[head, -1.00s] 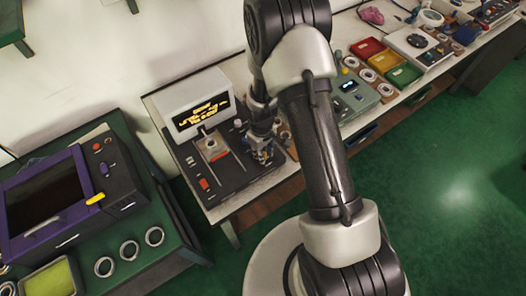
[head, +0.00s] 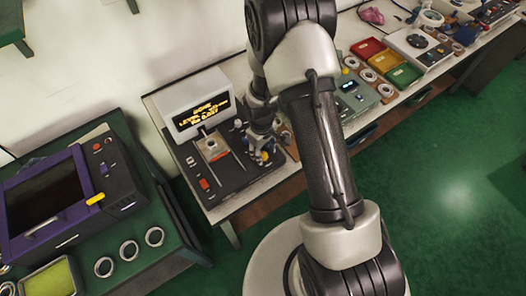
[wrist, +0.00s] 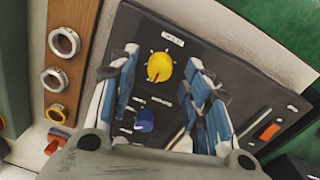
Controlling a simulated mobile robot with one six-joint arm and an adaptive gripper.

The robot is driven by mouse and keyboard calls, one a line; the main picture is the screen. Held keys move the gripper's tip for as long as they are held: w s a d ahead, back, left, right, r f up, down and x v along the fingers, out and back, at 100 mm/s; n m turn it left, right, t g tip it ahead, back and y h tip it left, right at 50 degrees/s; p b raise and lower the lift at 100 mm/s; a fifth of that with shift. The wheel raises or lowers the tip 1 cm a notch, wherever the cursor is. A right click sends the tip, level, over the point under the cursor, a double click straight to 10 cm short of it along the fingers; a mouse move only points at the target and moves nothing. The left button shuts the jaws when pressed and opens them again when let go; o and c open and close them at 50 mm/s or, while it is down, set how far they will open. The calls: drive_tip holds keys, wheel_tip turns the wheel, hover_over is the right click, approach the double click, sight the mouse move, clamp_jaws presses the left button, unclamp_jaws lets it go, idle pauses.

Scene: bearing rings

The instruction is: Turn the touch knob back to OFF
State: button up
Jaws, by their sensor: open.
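A yellow round knob (wrist: 159,67) with a red pointer mark sits on a dark panel (wrist: 200,45), with tick marks and a small label above it; the label is too small to read. The pointer is turned toward the lower left in the wrist view. A blue knob (wrist: 145,121) is below it. I cannot tell from the lettering which is the touch knob. My gripper (wrist: 162,62) is open, its blue-padded fingers on either side of the yellow knob, apart from it. In the head view my gripper (head: 262,146) is over the right part of the dark console (head: 228,178).
A white display box (head: 197,100) with yellow text stands behind the console. A red switch (wrist: 270,131) is on the panel. Metal rings (wrist: 64,42) lie in a brown holder beside it. A purple-framed machine (head: 45,195) stands left. Coloured trays (head: 385,60) are farther right.

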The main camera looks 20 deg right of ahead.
wheel_tip(320, 180, up, 11)
drive_tip(key=shift+a+f, duration=0.15)
drive_tip(key=shift+a, duration=0.05)
idle(0.5)
drive_tip(key=s+r+m+t+b, duration=0.1)
drive_tip(key=s+r, duration=0.3)
drive_tip(key=r, duration=0.4)
drive_tip(key=s+r+m+t+b, duration=0.1)
drive_tip(key=s+r+m, duration=0.15)
drive_tip(key=r, duration=0.55)
drive_tip(key=s+r+m+t+b, duration=0.1)
drive_tip(key=s+r, duration=0.2)
drive_tip(key=s, duration=0.4)
drive_tip(key=s+r+m+t+b, duration=0.1)
drive_tip(key=s+r, duration=0.2)
drive_tip(key=s, duration=0.5)
drive_tip(key=shift+d, duration=0.3)
drive_tip(key=shift+w+m, duration=0.1)
drive_tip(key=shift+m, duration=0.15)
